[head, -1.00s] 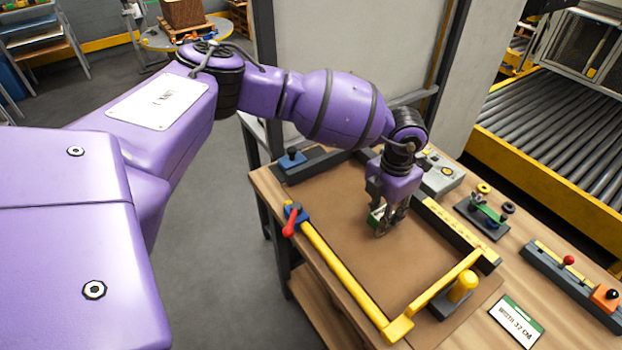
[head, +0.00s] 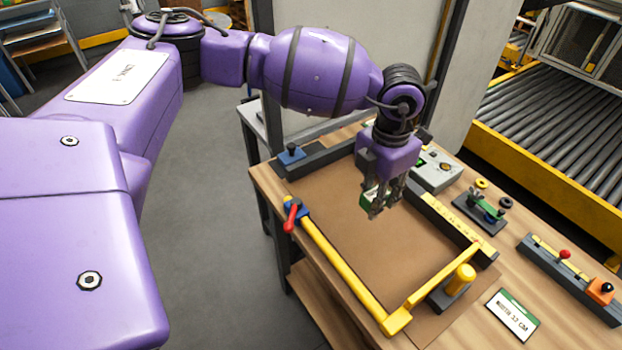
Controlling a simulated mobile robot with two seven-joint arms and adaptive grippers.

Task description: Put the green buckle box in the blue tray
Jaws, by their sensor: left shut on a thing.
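My left gripper (head: 380,207) is over the brown board on the workbench, pointing down. It is shut on a small green and white box (head: 370,198), partly hidden by the fingers. I take this to be the green buckle box. The box seems to be held a little above the brown board (head: 350,240). I see no blue tray in this view. My right gripper is not in view.
A yellow bar frame (head: 345,275) with a red-handled clamp (head: 292,215) edges the board. A yellow knob (head: 461,279), a grey control box (head: 436,169) and a sign (head: 512,315) are on the bench. A roller conveyor (head: 560,125) lies beyond, at the right.

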